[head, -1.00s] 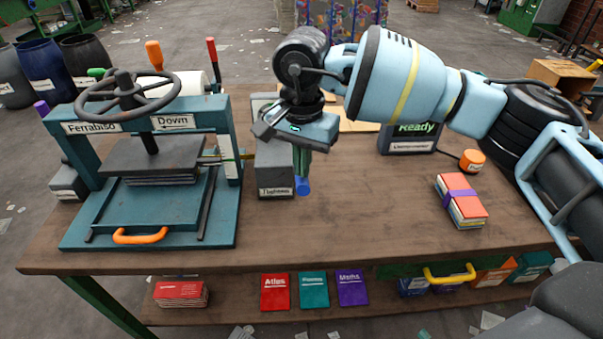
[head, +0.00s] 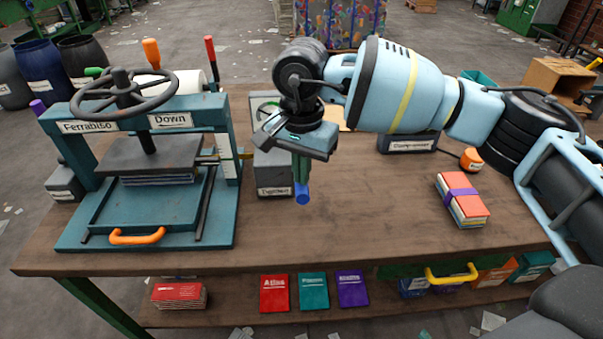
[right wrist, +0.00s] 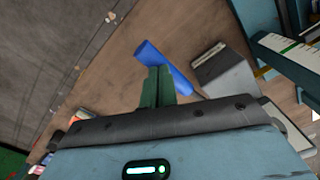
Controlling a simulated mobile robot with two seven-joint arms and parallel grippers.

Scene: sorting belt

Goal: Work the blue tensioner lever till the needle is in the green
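The blue tensioner lever (head: 302,194) sticks out toward me at the right side of a grey box (head: 273,177) labelled as a tension unit. Its blue bar also shows in the right wrist view (right wrist: 168,72). My right gripper (head: 301,178) is over it, with green fingers close together and overlapping the bar; they appear shut on it. The right wrist view shows the fingers (right wrist: 157,85) across the bar. A dial (head: 264,106) with some green shows behind my gripper; it is partly hidden and I cannot read its needle. My left gripper is not in view.
A teal press (head: 80,226) with a black handwheel stands on the left of the wooden bench. A strapped book bundle (head: 462,200) and an orange button (head: 470,159) are on the right. The bench front between them is clear.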

